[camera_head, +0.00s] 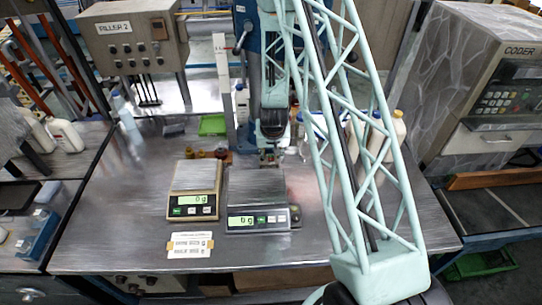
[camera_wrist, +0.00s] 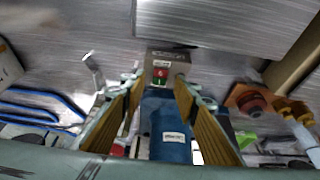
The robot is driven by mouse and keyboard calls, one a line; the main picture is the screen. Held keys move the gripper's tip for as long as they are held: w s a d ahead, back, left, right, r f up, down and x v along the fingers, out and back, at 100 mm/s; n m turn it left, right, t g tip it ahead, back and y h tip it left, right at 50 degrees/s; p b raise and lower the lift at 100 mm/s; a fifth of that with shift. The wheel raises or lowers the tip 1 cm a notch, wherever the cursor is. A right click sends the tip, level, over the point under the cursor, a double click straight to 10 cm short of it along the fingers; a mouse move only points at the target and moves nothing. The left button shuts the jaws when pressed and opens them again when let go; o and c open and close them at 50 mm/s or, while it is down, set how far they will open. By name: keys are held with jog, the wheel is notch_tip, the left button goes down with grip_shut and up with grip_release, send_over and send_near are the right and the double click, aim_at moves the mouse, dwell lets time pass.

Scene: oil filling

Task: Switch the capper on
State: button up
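The capper (camera_head: 244,30) is a blue machine with a lever, standing upright at the back of the bench in the head view. In the wrist view its blue body (camera_wrist: 172,135), with a white label, shows between and below my fingers. A small grey switch box (camera_wrist: 167,58) with a red and green switch (camera_wrist: 160,75) lies just beyond the fingertips. My gripper (camera_wrist: 160,88) is open, with two yellow-lined fingers apart, one on each side of the line to the switch. Nothing is held. Contact with the box cannot be told. My arm partly hides the capper in the head view.
Two scales (camera_head: 194,190) (camera_head: 257,217) and a card (camera_head: 190,245) lie on the front of the bench. Bottles (camera_head: 393,135) stand at right. The filler control box (camera_head: 133,40) is at upper left, the coder (camera_head: 495,95) at right. An orange fitting (camera_wrist: 250,100) lies right of my fingers.

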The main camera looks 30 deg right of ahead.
aim_at(271, 158)
jog(key=shift+x, duration=1.2)
jog(key=shift+c, duration=0.5)
